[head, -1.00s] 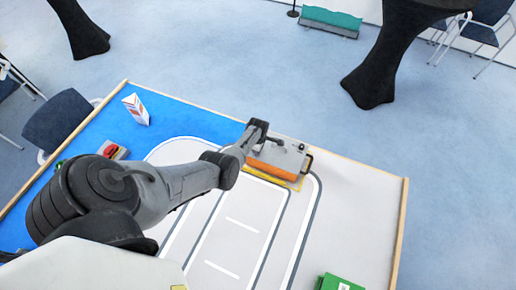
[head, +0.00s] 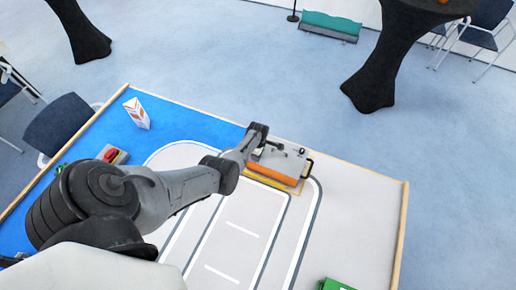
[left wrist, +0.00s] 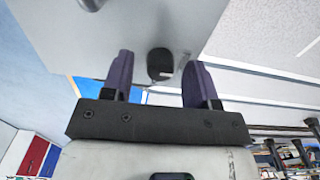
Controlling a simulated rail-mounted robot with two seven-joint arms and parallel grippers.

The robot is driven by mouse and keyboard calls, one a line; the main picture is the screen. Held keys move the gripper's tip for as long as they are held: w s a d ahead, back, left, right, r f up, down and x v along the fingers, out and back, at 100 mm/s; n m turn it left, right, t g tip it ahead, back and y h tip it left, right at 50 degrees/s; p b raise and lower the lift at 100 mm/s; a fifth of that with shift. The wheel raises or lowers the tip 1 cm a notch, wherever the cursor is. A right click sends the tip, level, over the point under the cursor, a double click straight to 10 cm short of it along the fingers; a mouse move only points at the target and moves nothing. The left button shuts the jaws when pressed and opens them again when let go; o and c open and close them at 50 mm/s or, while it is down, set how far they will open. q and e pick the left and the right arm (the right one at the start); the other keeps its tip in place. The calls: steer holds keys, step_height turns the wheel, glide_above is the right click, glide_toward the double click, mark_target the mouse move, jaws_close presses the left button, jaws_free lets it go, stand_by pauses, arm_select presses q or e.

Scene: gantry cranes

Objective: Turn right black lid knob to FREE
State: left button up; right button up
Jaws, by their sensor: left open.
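The box with a grey lid (head: 294,157) and an orange front (head: 272,174) sits at the back of the table, with a black handle on its right end. My left arm reaches it from the left, and my left gripper (head: 268,145) is over the lid's left part. In the left wrist view the grey lid (left wrist: 125,28) fills the top, and a black knob (left wrist: 160,65) stands between the two open purple fingers of my left gripper (left wrist: 156,78). Gaps show on both sides of the knob. Its marking cannot be read. My right gripper is out of view.
A white carton (head: 137,113) stands on the blue area at the back left, near a red item (head: 112,155). A green object (head: 337,284) is at the front edge. The right side of the table (head: 365,205) is clear.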

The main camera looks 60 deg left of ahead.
arm_select(q)
steer(key=shift+r, duration=0.5)
step_height(320, 180, up, 12)
steer(key=p, duration=0.3)
steer(key=shift+r, duration=0.25)
